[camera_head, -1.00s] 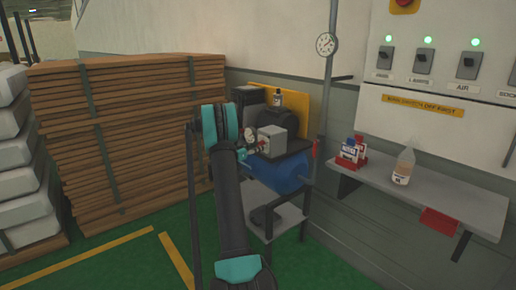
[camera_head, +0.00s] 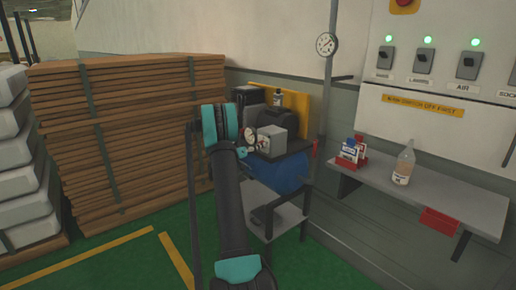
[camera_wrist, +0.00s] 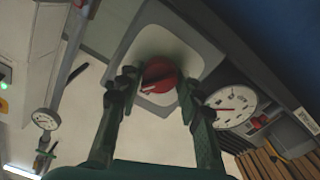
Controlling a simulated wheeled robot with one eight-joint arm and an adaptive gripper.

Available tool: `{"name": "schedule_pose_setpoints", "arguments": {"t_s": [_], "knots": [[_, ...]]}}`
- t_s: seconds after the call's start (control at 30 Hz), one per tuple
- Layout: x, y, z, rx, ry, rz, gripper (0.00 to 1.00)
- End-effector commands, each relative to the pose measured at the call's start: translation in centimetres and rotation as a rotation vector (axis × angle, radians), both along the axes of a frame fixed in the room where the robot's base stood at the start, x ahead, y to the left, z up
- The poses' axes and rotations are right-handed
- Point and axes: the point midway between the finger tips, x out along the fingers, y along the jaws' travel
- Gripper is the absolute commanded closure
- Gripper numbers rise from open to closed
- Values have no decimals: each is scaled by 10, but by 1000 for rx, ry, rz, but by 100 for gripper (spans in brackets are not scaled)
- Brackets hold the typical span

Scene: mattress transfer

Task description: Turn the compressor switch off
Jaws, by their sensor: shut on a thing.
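The compressor (camera_head: 290,172) has a blue tank and stands on a grey stand by the wall. A light grey box (camera_head: 284,134) on it faces my arm. In the wrist view, its grey plate (camera_wrist: 205,50) carries the red switch knob (camera_wrist: 160,72), with a pale pointer line. My gripper (camera_wrist: 158,86) has one finger on each side of the knob and is shut on it. A round white gauge (camera_wrist: 232,106) sits right beside the right finger. In the head view, my wrist and arm partly hide the gripper and the knob.
Tall stacks of wooden boards (camera_head: 110,135) stand close on the left. A grey bench (camera_head: 420,192) on the right holds a bottle (camera_head: 403,163) and a red holder (camera_head: 352,154). Wall switches (camera_head: 424,61) show green lights. A pipe with a gauge (camera_head: 326,45) rises behind the compressor.

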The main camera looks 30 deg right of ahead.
Motion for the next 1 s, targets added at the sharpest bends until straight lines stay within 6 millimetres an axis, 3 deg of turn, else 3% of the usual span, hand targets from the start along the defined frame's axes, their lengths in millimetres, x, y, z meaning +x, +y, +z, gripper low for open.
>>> {"name": "schedule_pose_setpoints", "arguments": {"t_s": [0.5, 1.0], "knots": [[-1, 0, 0, -35, 453, 0, 93], [-1, 0, 1, -50, 653, 0, 93]]}}
